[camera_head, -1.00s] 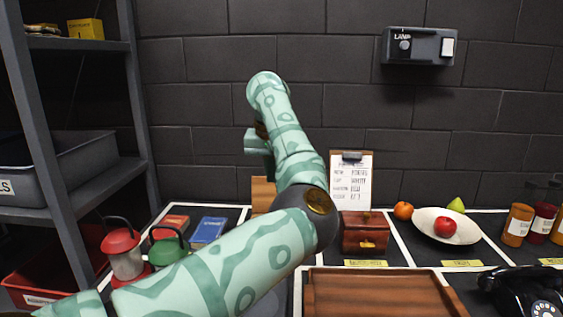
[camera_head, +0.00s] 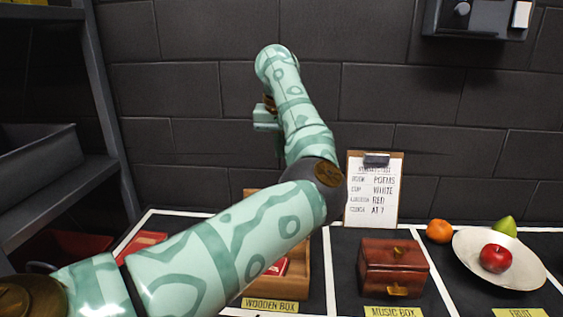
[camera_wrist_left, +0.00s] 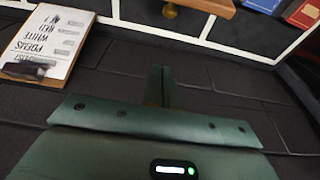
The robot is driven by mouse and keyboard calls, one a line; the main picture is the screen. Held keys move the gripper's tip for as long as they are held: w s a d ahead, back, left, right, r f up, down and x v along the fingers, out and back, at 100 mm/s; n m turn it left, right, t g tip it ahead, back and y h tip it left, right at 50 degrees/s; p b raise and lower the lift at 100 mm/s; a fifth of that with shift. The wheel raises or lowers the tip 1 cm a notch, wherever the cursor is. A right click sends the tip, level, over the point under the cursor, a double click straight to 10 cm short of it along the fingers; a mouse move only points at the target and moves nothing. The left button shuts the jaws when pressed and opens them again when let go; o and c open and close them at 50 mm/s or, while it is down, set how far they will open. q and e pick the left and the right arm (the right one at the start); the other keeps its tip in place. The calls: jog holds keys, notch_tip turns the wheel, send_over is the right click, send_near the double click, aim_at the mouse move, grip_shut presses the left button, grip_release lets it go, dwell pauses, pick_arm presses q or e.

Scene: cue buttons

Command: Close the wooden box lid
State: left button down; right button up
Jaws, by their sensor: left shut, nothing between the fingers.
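The wooden box (camera_head: 302,255) stands on the counter behind my left forearm, with its name label in front. It is open: its lid (camera_head: 262,202) stands raised at the back, and something red lies inside. My arm hides much of the box and lid. My left gripper (camera_head: 265,117) is above and behind the box, near the wall, shut and empty. In the left wrist view the gripper (camera_wrist_left: 160,86) points over dark bricks, apart from a wooden edge (camera_wrist_left: 205,5) with a brass knob (camera_wrist_left: 170,10) at the top, which looks like the lid. My right gripper is not in view.
A clipboard (camera_head: 374,190) leans on the wall right of the box. The music box (camera_head: 393,268) stands right of it, then a fruit bowl (camera_head: 520,262) and an orange (camera_head: 439,231). A grey shelf (camera_head: 105,120) stands at the left. The wall (camera_head: 450,150) is close behind the gripper.

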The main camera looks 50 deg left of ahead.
pick_arm(q)
jog(key=b+x, duration=0.3)
jog(key=x, duration=0.6)
jog(key=s+d, duration=0.2)
jog(key=s, duration=0.1)
jog(key=shift+d+r, duration=0.2)
jog(key=shift+d, duration=0.15)
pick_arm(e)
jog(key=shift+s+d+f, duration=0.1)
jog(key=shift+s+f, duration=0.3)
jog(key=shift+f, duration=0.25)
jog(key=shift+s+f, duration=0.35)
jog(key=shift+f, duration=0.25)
pick_arm(q)
jog(key=shift+a, duration=0.1)
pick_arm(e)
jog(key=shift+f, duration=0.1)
